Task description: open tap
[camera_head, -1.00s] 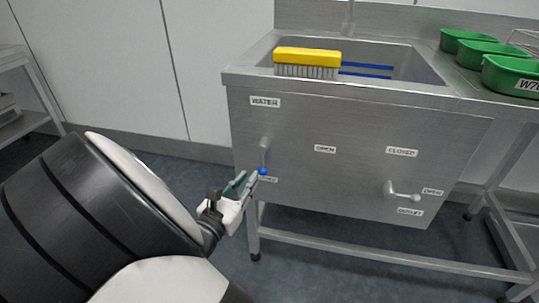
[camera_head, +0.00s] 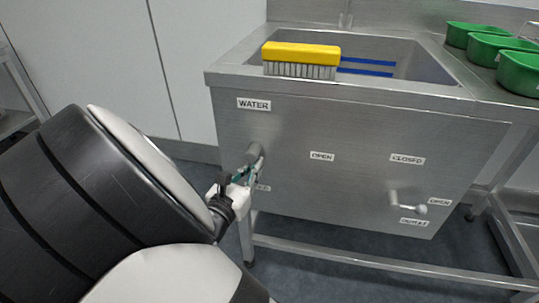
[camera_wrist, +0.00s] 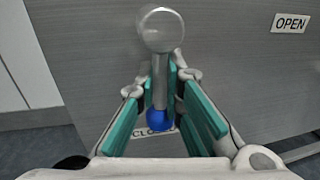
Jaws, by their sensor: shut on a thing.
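The water tap is on the front panel of the steel sink, under the WATER label (camera_head: 254,104). Its round hub (camera_wrist: 161,30) and a straight lever ending in a blue knob (camera_wrist: 157,119) show in the wrist view. The lever points down, with the knob over a partly hidden CLOSED label (camera_wrist: 150,133). My gripper (camera_head: 248,173) is at the tap, its green-padded fingers on either side of the lever and shut on it. In the head view the gripper hides the knob. An OPEN label (camera_head: 321,156) is to the tap's right.
A second lever (camera_head: 408,204) sticks out lower right on the panel, with its own OPEN and CLOSED labels. A yellow brush (camera_head: 301,53) lies at the sink basin's front edge. Green bins (camera_head: 519,73) stand at right. A lower frame bar (camera_head: 370,262) runs beneath the panel.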

